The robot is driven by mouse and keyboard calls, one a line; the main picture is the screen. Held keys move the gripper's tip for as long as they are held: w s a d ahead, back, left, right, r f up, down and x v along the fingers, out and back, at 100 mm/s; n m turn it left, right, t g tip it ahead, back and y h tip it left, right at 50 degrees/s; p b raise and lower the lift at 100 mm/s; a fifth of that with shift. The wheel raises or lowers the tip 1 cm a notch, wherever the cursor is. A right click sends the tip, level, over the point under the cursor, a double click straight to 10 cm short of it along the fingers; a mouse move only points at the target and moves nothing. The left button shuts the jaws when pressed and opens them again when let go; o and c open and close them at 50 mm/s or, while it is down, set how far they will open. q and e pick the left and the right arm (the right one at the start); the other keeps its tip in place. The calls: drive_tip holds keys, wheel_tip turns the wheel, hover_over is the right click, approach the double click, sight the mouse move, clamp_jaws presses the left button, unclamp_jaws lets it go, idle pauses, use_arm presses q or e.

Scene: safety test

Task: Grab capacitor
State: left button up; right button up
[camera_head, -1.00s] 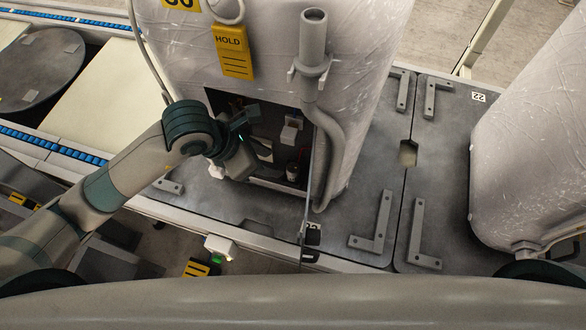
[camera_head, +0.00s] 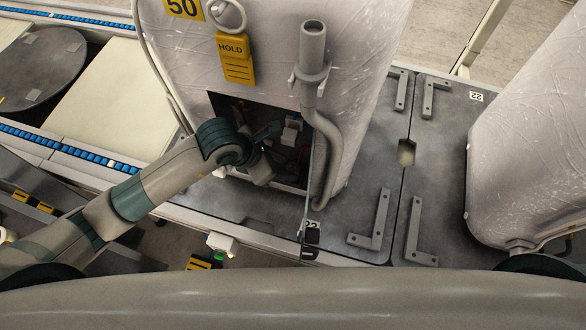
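My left gripper (camera_head: 270,152) reaches from the left into the dark square opening (camera_head: 240,103) in the front of the wrapped white cylinder (camera_head: 275,60). Its two fingers are spread apart, one above the other, and I see nothing held between them. A small pale grey block (camera_head: 292,128) sits inside the opening, just right of the upper finger. Other small parts and wires lie in shadow behind it. I cannot tell for sure which part is the capacitor. My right gripper is not in view.
A grey pipe (camera_head: 322,140) runs down the cylinder's front, right of the opening. An open door panel (camera_head: 309,185) stands edge-on at its right side. A yellow HOLD tag (camera_head: 236,60) hangs above. Another wrapped cylinder (camera_head: 530,150) stands at the right.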

sight(290, 168)
use_arm(q)
drive_tip(key=shift+p+x, duration=0.55)
drive_tip(key=shift+x, duration=1.35)
drive_tip(key=shift+r, duration=0.1)
drive_tip(key=c, duration=0.8)
